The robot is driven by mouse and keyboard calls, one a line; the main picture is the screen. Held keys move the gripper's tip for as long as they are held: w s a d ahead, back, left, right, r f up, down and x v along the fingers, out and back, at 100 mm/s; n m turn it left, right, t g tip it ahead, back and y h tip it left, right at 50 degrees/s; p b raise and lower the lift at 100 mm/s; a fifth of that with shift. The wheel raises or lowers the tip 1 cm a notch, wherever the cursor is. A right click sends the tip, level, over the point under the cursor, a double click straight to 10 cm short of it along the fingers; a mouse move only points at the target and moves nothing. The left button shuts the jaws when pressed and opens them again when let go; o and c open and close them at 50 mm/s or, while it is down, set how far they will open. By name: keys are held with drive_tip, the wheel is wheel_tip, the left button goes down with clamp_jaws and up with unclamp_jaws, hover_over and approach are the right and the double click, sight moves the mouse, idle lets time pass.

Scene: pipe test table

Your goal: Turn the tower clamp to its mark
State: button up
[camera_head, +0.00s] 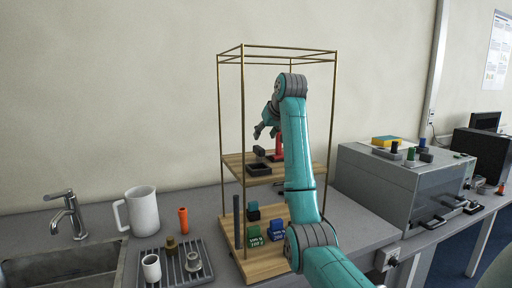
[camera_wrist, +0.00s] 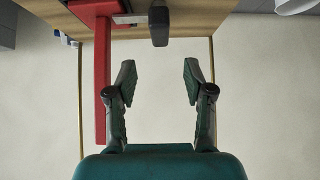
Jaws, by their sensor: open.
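The tower is a brass-post frame with wooden shelves (camera_head: 232,165). On its middle shelf stands a red upright part (camera_head: 278,147), likely the clamp, partly hidden by my arm. In the wrist view it shows as a red bar (camera_wrist: 102,85) left of my fingers. A dark grey block or handle (camera_head: 259,152) is beside it, and at the top centre of the wrist view (camera_wrist: 159,26). My gripper (camera_head: 265,132) is open and empty near the red part, inside the frame. In the wrist view the gripper (camera_wrist: 158,70) has nothing between its fingers. I cannot make out the mark.
A dark open tray (camera_head: 258,169) sits on the middle shelf. Small blocks (camera_head: 276,229) stand on the lower shelf. A white jug (camera_head: 140,211), an orange tube (camera_head: 183,220) and a drying rack (camera_head: 150,270) are left. A grey machine (camera_head: 395,185) stands right.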

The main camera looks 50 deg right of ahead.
sight(258, 147)
drive_tip(key=x, duration=0.9)
drive_tip(key=shift+w+f, duration=0.2)
clamp_jaws()
